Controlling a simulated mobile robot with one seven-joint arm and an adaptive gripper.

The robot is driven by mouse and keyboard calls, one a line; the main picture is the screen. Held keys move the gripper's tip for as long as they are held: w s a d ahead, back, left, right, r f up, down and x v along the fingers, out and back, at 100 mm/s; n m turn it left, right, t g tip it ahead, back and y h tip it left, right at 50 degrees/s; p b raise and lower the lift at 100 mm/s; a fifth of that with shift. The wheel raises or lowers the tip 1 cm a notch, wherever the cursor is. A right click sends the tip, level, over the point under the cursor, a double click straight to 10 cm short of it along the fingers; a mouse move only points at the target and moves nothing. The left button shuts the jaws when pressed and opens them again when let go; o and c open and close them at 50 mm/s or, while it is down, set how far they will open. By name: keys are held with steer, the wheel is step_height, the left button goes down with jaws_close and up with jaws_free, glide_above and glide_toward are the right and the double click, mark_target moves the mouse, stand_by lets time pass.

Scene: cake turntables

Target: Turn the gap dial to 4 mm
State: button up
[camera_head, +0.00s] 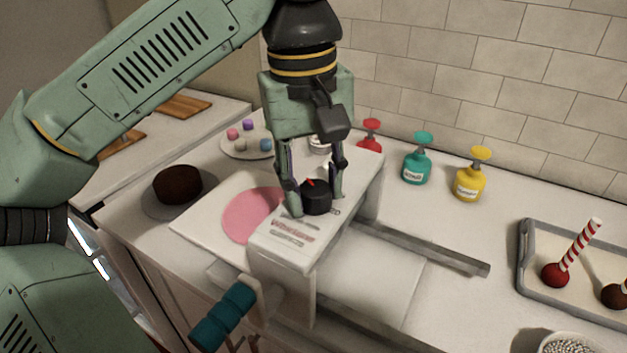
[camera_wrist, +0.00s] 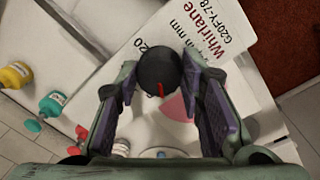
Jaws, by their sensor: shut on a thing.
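The gap dial (camera_head: 315,198) is a black knob with a red pointer mark, on top of the white sheeter machine (camera_head: 350,200). In the wrist view the dial (camera_wrist: 158,68) sits between the finger pads, its red mark pointing toward the bottom of the picture. My gripper (camera_head: 313,203) points down from above and is shut on the dial; it also shows in the wrist view (camera_wrist: 160,90). Near the dial, "20" and "in mm" are legible in the wrist view. The other scale numbers are hidden or too small, so I cannot tell the setting.
A teal-handled crank (camera_head: 223,316) sticks out at the machine's front. A pink disc (camera_head: 250,213) lies on its left bed. Behind stand teal (camera_head: 417,165) and yellow (camera_head: 469,180) pump bottles. A tray (camera_head: 525,270) with cake pops is at right. A brown cake (camera_head: 177,184) stands at left.

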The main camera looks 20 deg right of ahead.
mark_target(311, 190)
steer(key=n, duration=0.5)
steer(key=shift+n, duration=0.4)
stand_by(0.4)
steer(key=o, duration=1.2)
steer(key=shift+c, duration=0.2)
steer(key=r, duration=0.7)
steer(key=shift+s+a+r, duration=0.15)
steer(key=shift+a+r, duration=0.1)
